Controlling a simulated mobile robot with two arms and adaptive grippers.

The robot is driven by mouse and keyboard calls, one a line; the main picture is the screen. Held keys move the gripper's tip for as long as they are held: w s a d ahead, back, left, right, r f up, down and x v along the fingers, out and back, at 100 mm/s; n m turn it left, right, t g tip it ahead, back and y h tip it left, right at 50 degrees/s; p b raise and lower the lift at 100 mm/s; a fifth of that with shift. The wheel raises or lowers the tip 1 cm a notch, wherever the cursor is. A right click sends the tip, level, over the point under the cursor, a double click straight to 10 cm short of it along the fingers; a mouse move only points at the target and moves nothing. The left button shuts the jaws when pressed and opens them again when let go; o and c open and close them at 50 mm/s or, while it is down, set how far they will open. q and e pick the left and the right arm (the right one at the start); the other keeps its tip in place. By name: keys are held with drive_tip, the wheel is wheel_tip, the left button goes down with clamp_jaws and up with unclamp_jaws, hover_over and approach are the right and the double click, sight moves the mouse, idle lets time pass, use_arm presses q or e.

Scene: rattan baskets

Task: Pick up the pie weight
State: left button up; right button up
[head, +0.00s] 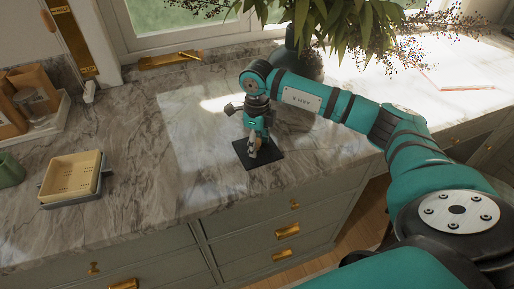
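My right gripper (254,154) points down over a dark square plate (270,161) near the front edge of the marble counter. Its fingertips are small and partly merge with the plate, so I cannot see whether they are open or shut. I cannot make out a pie weight for certain; anything small under or between the fingers is hidden or too small to tell. My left gripper is not in view.
A tan tray (72,176) on a grey base sits on the counter (150,200) at left, near a green cup (10,170) and wooden boxes (30,90). A leafy plant (345,25) stands behind my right arm. The counter between tray and plate is clear.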

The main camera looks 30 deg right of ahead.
clamp_jaws()
drive_tip(key=shift+w+r, duration=0.1)
drive_tip(key=shift+r, duration=0.1)
idle(0.4)
